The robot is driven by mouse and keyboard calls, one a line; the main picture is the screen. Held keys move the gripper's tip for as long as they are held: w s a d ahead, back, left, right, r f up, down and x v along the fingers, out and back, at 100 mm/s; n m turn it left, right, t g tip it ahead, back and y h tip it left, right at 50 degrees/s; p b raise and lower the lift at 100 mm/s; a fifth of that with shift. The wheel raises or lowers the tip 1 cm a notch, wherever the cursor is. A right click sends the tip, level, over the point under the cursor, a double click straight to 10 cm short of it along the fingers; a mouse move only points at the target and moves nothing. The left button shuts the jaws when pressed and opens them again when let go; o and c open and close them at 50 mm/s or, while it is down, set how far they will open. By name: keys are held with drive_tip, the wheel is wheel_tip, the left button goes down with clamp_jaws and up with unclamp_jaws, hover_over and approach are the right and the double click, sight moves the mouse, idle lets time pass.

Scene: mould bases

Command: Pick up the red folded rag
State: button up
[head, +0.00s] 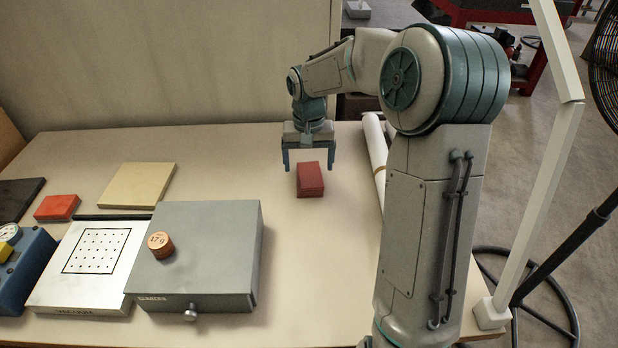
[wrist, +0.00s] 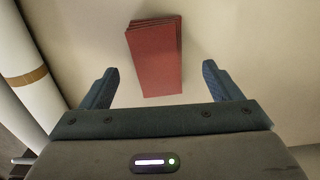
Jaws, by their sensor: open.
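The red folded rag (head: 310,181) is a small dark red stack of layers lying on the table, right of the grey box. It also shows in the wrist view (wrist: 155,60), ahead of the jaws and roughly centred between them. My gripper (head: 310,168) is open and empty, with its fingers pointing down on the far side of the rag. In the wrist view its two fingertips (wrist: 158,72) are apart, one to each side of the rag's near end. I cannot tell the exact height of the fingertips above the table.
A grey box (head: 220,250) with a copper-coloured weight (head: 160,245) on top stands at the left, beside a white dotted plate (head: 60,285). A brighter red block (head: 57,207) and a beige board (head: 138,185) lie farther left. White rolls (head: 375,150) lie close on the right.

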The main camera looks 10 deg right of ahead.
sight(309, 177)
wheel_tip(309, 177, down, 5)
drive_tip(key=shift+s+r, duration=0.1)
drive_tip(key=c, duration=1.1)
drive_tip(key=shift+d+r, duration=0.1)
drive_tip(key=shift+r, duration=0.4)
drive_tip(key=r, duration=0.3)
drive_tip(key=shift+w+r, duration=0.2)
drive_tip(key=shift+w, duration=0.1)
drive_tip(key=w+r, duration=0.2)
drive_tip(key=w, duration=0.1)
drive_tip(key=w+r, duration=0.2)
drive_tip(key=w, duration=0.2)
drive_tip(key=w+d+r, duration=0.1)
drive_tip(key=w+r, duration=0.1)
drive_tip(key=w, duration=0.2)
drive_tip(key=shift+d+r, duration=0.1)
drive_tip(key=shift+r, duration=0.15)
